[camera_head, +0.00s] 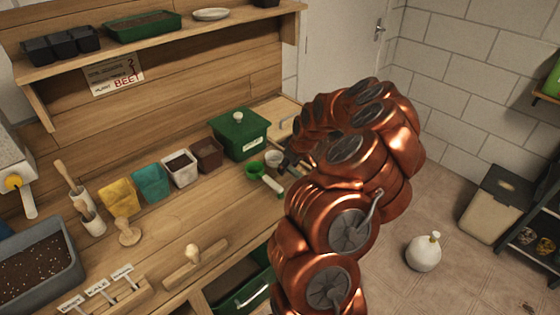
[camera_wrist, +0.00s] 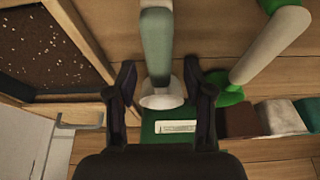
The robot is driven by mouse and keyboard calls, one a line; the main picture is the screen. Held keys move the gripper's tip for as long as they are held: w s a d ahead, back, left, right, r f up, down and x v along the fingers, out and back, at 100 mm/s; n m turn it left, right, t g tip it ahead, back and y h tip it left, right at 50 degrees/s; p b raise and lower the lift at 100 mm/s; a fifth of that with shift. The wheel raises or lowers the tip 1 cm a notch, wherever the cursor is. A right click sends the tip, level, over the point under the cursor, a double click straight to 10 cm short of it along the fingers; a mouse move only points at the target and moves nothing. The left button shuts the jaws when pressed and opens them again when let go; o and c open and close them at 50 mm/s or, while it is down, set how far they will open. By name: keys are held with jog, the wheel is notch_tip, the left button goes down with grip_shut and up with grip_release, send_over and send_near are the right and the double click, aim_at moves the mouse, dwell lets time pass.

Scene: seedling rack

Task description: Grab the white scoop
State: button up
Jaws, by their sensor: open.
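My gripper (camera_wrist: 158,68) is open, with one finger on each side of the scoop and a gap on both sides. In the head view my gripper (camera_head: 291,160) is partly hidden by my arm. A green scoop (camera_head: 254,169) with a white handle (camera_wrist: 272,45) lies beside the white one, outside my right finger.
The green lidded box (camera_head: 240,135) stands just behind the scoops. A tray of speckled soil (camera_wrist: 45,45) is at the wrist view's left.

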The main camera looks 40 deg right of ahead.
jog(key=shift+x, duration=0.9)
grip_shut()
